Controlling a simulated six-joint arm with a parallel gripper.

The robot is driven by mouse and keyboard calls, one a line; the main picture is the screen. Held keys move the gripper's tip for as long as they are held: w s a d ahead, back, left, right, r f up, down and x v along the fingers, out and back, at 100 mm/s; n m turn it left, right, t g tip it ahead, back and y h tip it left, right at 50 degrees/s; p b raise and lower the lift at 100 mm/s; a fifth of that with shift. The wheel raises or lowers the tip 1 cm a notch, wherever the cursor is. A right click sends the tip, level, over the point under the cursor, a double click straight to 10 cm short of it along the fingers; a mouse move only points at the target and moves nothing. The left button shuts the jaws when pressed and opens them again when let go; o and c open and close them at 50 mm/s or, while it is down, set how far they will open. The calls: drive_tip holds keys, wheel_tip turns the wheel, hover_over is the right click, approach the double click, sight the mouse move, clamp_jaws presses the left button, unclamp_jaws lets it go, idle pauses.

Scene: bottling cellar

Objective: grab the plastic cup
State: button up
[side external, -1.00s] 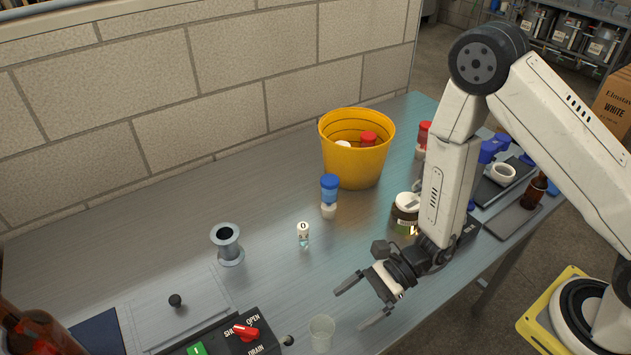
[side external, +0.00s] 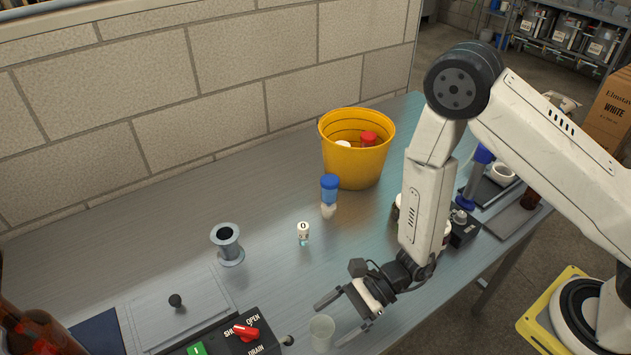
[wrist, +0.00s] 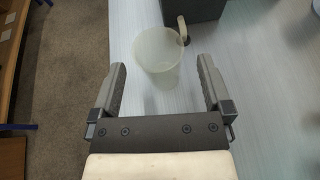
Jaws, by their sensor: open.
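The plastic cup (side external: 321,331) is clear and frosted and stands upright near the front edge of the metal table, at the bottom of the side view. My gripper (side external: 334,316) is open, with its two fingers pointing left at the cup. In the wrist view the cup (wrist: 158,57) is just ahead of my open gripper (wrist: 161,80), between the lines of the two fingers. The fingers look clear of its wall. In the side view a finger overlaps the cup's right side, so the exact gap is hard to tell.
A control box with a red knob (side external: 244,331) stands left of the cup. A spool-like grey fitting (side external: 228,244), a small white-capped vial (side external: 303,233), a blue-capped jar (side external: 329,192) and a yellow bucket (side external: 355,152) stand farther back. The table's front edge is close by.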

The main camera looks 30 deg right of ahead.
sight(322, 330)
drive_tip(key=shift+x, duration=1.6)
drive_tip(key=c, duration=1.3)
drive_tip(key=shift+r, duration=0.15)
drive_tip(key=shift+r, duration=4.8)
